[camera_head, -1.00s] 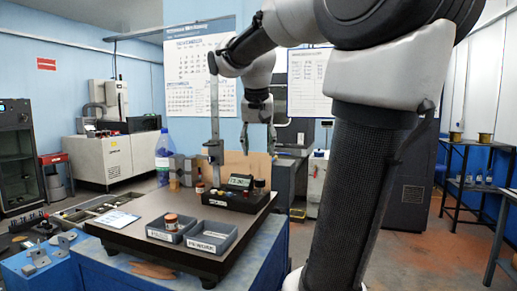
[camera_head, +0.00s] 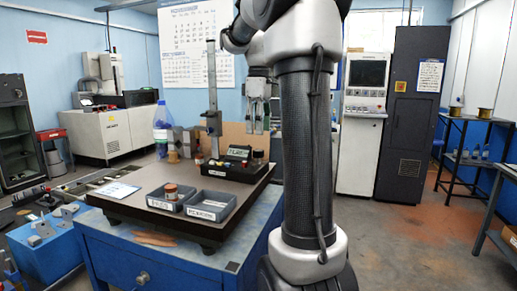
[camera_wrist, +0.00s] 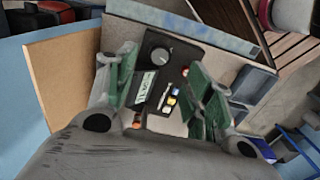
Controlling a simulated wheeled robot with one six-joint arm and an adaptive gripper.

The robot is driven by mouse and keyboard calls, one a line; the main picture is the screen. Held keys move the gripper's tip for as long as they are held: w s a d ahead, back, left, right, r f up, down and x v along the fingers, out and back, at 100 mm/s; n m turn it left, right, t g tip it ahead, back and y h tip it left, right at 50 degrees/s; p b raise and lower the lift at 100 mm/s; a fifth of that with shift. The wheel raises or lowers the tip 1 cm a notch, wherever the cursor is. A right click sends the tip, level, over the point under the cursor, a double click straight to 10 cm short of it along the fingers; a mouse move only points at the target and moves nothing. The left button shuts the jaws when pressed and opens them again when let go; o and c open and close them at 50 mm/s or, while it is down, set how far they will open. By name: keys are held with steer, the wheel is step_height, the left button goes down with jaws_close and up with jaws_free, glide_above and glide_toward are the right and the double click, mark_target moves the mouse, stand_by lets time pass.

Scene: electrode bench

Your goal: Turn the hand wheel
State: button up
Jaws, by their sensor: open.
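My gripper (camera_head: 258,128) is open and empty, above the back right of the bench plate in the head view. In the wrist view its green-padded fingers (camera_wrist: 163,100) are spread apart. A black control box (camera_head: 224,168) with a small display stands below it on the plate. The wrist view shows this box (camera_wrist: 150,35) beyond and between the fingers, with a grey round knob (camera_wrist: 160,55), the display and several coloured buttons. No part is clearly identifiable as the hand wheel; I cannot tell whether this knob is it.
A metal upright (camera_head: 211,80) rises behind the box. A bottle (camera_head: 161,125) stands at the back left.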

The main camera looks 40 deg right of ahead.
mark_target(258, 157)
step_height(258, 157, down, 7)
steer(key=shift+f, duration=0.2)
steer(key=c, duration=1)
